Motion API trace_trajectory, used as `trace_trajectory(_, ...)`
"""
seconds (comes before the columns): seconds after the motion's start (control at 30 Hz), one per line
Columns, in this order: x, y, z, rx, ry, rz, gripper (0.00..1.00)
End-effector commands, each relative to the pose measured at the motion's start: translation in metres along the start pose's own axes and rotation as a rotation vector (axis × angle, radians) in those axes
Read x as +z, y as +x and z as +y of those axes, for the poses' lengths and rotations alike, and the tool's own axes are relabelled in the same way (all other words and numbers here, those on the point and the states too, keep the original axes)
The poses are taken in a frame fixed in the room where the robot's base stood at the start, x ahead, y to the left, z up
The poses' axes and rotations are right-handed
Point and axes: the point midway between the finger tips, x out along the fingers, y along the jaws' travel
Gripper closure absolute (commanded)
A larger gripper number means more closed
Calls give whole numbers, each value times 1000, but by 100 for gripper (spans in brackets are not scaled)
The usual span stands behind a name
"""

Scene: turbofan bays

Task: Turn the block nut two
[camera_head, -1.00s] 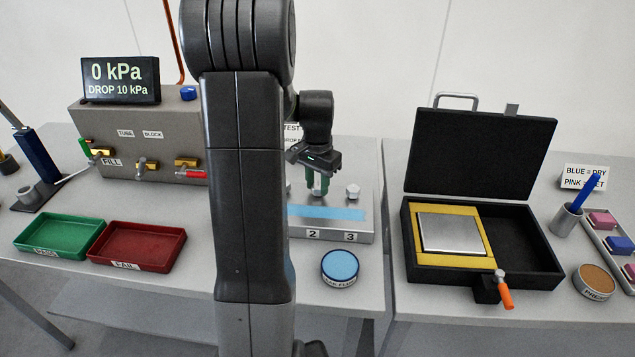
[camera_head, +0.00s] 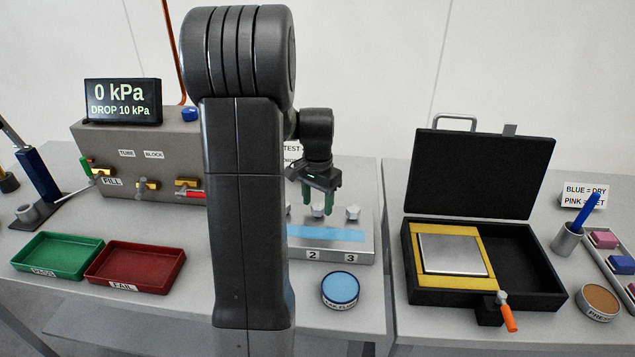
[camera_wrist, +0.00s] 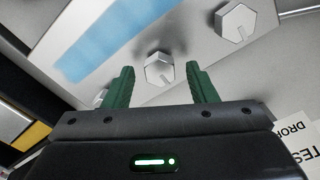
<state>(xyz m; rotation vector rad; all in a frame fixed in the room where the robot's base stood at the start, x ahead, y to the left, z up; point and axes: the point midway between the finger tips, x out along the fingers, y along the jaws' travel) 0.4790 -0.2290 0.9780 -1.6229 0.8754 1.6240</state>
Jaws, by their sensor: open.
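The metal block (camera_head: 331,247) carries hex nuts in a row, a pale blue strip and the front labels 2 and 3. The block nut two (camera_head: 318,210) stands behind label 2 and shows as a silver hex head in the wrist view (camera_wrist: 158,68). My gripper (camera_head: 320,207) is open, its green fingers pointing down around this nut. In the wrist view the gripper (camera_wrist: 160,85) has one finger on each side of the nut, apart from it. Nut three (camera_head: 352,213) stands to the right, partly hidden behind a finger in the wrist view. Another nut (camera_wrist: 236,20) shows at upper right there.
A blue-topped round tin (camera_head: 340,289) stands before the block. A grey console (camera_head: 150,178) with valve handles and a 0 kPa display (camera_head: 122,101) is at left. Red (camera_head: 178,256) and green (camera_head: 88,246) trays lie before it. An open black case (camera_head: 535,290) is at right.

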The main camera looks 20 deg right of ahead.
Motion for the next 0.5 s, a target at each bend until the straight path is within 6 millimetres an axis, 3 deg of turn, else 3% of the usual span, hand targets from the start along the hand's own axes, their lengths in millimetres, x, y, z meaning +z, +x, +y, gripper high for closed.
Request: trace_trajectory(0.5,0,-108,0,-3,0,4,48)
